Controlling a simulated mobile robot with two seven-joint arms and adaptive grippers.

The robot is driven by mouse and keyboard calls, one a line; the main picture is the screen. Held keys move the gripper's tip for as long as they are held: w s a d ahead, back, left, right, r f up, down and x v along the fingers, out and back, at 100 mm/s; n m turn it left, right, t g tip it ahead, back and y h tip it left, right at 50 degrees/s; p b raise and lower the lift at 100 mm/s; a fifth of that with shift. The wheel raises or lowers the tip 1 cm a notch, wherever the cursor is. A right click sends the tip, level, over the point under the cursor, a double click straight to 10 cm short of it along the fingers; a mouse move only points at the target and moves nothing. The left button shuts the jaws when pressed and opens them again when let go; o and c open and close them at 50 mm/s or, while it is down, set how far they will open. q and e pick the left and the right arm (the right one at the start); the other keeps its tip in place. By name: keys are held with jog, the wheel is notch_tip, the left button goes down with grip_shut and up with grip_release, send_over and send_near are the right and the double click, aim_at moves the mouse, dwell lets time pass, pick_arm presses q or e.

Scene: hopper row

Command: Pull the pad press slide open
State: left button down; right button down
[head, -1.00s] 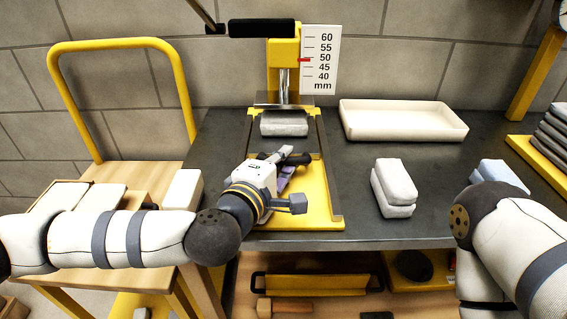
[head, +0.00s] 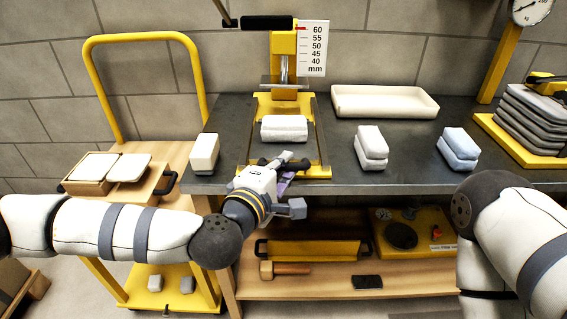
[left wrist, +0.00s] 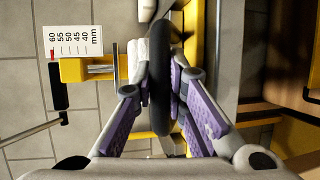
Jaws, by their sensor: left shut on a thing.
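The pad press (head: 284,45) stands at the back of the bench, its yellow base (head: 322,171) reaching the bench's front edge. A light grey pad (head: 284,127) lies on the slide between the rails, in front of the press head. My left gripper (head: 287,164) is shut on the slide's black handle (head: 268,162) at the base's front end. In the left wrist view the handle (left wrist: 160,85) lies between the two purple-padded fingers. The slide plate is mostly hidden by the pad and gripper. My right forearm shows at the right; its gripper is out of view.
A cream tray (head: 385,112), a grey pad pair (head: 371,148) and a bluish pad pair (head: 458,148) are on the bench to the right. A white block (head: 204,153) stands left. A yellow trolley (head: 90,60) is at the left. A lower shelf (head: 330,286) holds a mallet.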

pick_arm(q)
jog(key=c, duration=1.9)
grip_release()
jog(key=v, duration=1.2)
